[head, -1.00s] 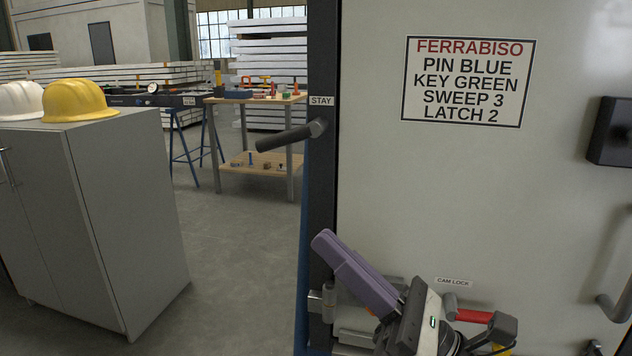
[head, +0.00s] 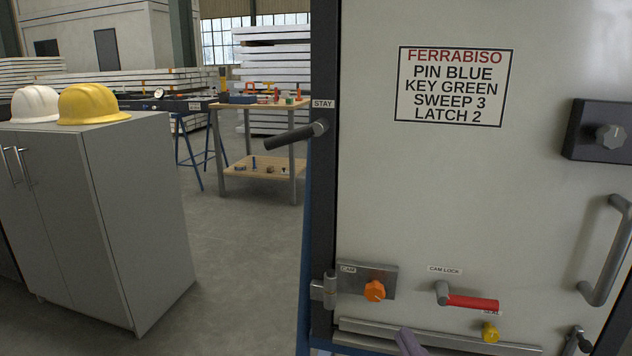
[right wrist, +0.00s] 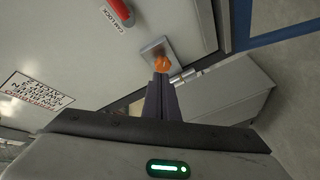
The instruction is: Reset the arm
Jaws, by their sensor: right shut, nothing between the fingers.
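My right gripper shows in the head view only as a purple fingertip (head: 410,342) at the bottom edge, below the orange knob. In the right wrist view its purple fingers (right wrist: 162,100) are together, with nothing between them. An orange knob (head: 375,291) sits on a metal plate on the grey door (head: 430,190). The knob also shows in the right wrist view (right wrist: 161,64), just past the fingertips; I cannot tell the gap. My left gripper is not in view.
The door carries a red-gripped cam lock handle (head: 470,302), a yellow knob (head: 490,332), a grey pull handle (head: 605,255) and a black box with a knob (head: 600,131). A dark stay lever (head: 295,135) sticks out left. A grey cabinet (head: 95,220) stands left; floor between is clear.

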